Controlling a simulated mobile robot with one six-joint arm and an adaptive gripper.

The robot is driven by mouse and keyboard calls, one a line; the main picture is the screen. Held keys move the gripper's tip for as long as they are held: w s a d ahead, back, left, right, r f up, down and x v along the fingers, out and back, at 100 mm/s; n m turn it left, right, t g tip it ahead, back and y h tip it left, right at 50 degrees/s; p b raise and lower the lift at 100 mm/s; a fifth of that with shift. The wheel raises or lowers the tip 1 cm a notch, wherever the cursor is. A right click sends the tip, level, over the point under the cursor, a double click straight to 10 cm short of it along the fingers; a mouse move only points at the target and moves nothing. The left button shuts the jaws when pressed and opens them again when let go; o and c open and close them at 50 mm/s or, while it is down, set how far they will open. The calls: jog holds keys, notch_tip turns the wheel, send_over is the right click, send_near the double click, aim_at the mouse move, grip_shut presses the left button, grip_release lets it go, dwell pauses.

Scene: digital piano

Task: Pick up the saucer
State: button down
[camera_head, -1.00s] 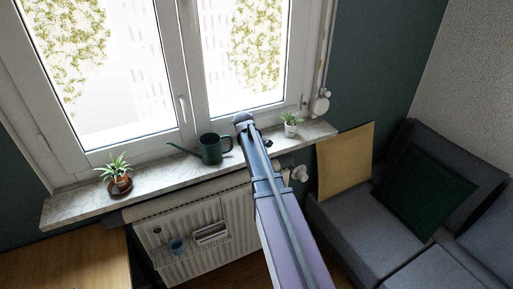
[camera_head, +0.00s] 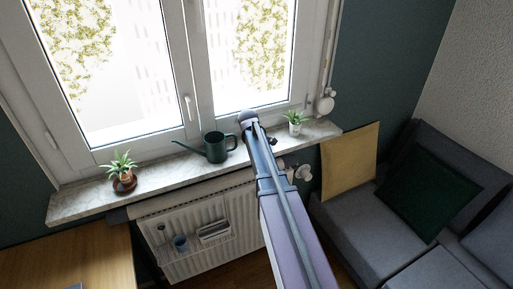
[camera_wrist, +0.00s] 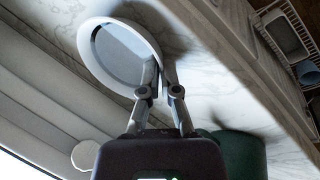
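A white, round, shallow saucer (camera_wrist: 115,58) shows in the wrist view, tilted and empty, with a dark shadow on the marble sill beside it. My gripper (camera_wrist: 161,72) has its two fingertips close together at the saucer's near rim, one over the inner face and one outside, with the rim pinched between them. In the head view my arm (camera_head: 285,222) reaches to the sill between the watering can and the right plant and hides the gripper's fingers; the white saucer cannot be made out there.
The marble sill (camera_head: 84,203) carries a dark green watering can (camera_head: 215,148), a left potted plant (camera_head: 123,172) on a brown dish, and a right plant in a white pot (camera_head: 295,128). The window stands behind. A radiator (camera_head: 185,225) with a small rack is below; a sofa (camera_head: 365,225) is at right.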

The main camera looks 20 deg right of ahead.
jog(key=shift+r, duration=0.25)
jog(key=shift+r+p, duration=1.45)
jog(key=shift+p, duration=0.1)
jog(key=s+r+p, duration=0.1)
jog(key=s, duration=1.4)
jog(key=shift+s+a, duration=0.3)
jog(key=shift+s, duration=0.05)
jog(key=shift+s+r, duration=0.1)
jog(key=shift+s, duration=0.05)
jog(key=w+a+r+n+y+p, duration=0.1)
jog(key=w+a+r+n+p, duration=0.1)
jog(key=w+r+n+p, duration=0.2)
jog(key=w+a+r+n+t+y+p, duration=0.1)
jog(key=w+a+r+n+y+p, duration=0.1)
jog(key=w, duration=0.6)
notch_tip(320, 180, up, 2)
jog(key=a+n+p, duration=0.1)
jog(key=n+p, duration=0.1)
jog(key=n, duration=0.1)
jog(key=shift+w+a+r+t+p, duration=0.2)
jog(key=shift+a+t+p, duration=0.1)
jog(key=shift+a, duration=0.05)
